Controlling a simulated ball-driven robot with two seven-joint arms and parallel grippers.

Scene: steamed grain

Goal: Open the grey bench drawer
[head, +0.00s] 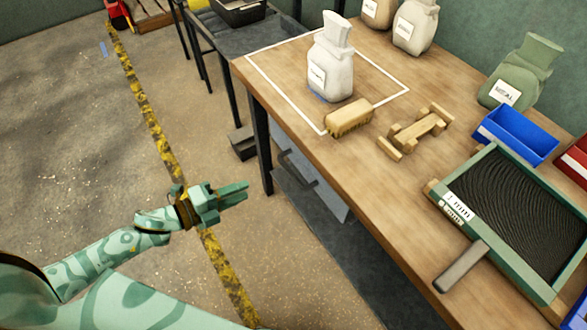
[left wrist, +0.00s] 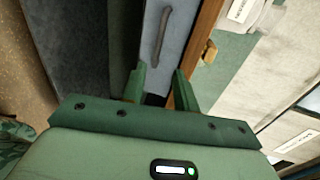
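The grey bench drawer (head: 322,190) is under the wooden bench top, with a dark bar handle (head: 297,167) on its front. In the left wrist view the grey drawer front (left wrist: 178,45) and its curved handle (left wrist: 161,36) lie ahead of my fingers. My left gripper (head: 234,192) is in the aisle to the left of the drawer, apart from the handle. In the left wrist view its two green fingers (left wrist: 160,85) are spread with nothing between them. My right gripper is not in view. The bench top hides part of the drawer.
The bench top (head: 300,75) holds a white sack (head: 332,65), a brush (head: 349,117), a wooden piece (head: 415,132), a blue bin (head: 515,135) and a framed sieve (head: 515,215). A dark bench leg (head: 262,145) stands near the drawer. The floor on the left is mostly clear.

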